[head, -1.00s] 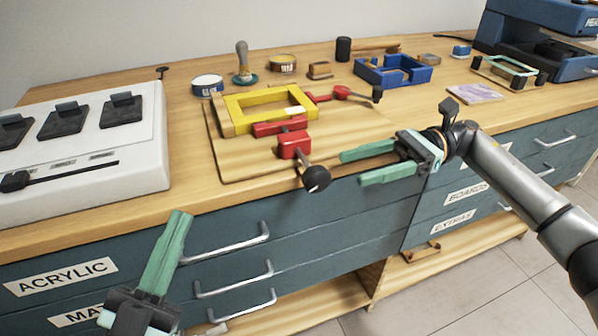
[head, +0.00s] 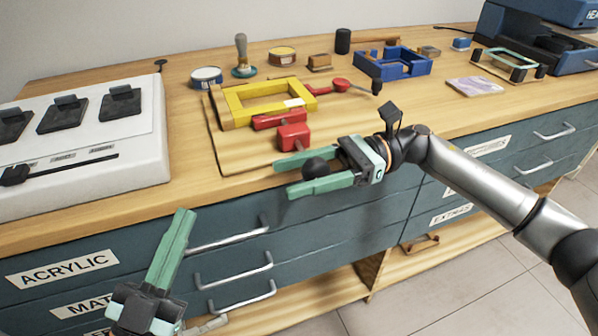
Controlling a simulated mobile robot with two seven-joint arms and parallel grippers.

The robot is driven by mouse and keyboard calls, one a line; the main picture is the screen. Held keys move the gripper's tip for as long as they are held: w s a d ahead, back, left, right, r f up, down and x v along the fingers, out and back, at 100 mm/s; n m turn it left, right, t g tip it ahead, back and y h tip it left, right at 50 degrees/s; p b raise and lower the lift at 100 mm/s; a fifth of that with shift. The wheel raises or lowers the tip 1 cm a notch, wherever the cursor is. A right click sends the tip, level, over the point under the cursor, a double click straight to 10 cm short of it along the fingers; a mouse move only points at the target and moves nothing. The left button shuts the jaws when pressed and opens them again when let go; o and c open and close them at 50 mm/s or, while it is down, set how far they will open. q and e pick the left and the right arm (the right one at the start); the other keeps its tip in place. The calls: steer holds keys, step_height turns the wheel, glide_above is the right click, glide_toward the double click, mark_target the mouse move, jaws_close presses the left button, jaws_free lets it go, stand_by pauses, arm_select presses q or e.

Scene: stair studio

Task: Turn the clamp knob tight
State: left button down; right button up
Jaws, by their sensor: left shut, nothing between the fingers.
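The red clamp (head: 293,137) sits at the front edge of the wooden board, against the yellow frame (head: 270,98). Its round black knob (head: 316,168) sticks out over the bench's front edge. My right gripper (head: 284,178) is open, with its green fingers on either side of the knob; I cannot tell whether they touch it. The clamp's screw is mostly hidden by the upper finger. My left gripper (head: 184,213) is shut and empty, low in front of the drawers and left of the clamp.
A second red clamp (head: 341,86) lies at the frame's right side. A white panel with black switches (head: 90,135) stands at the left. A blue frame (head: 393,66) and a purple tile (head: 474,86) lie further right. Drawer handles (head: 234,272) stick out below.

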arm_select(q)
steer(key=shift+w+a, duration=0.1)
arm_select(e)
steer(key=shift+f, duration=0.1)
jaws_close()
steer(key=shift+s, duration=0.1)
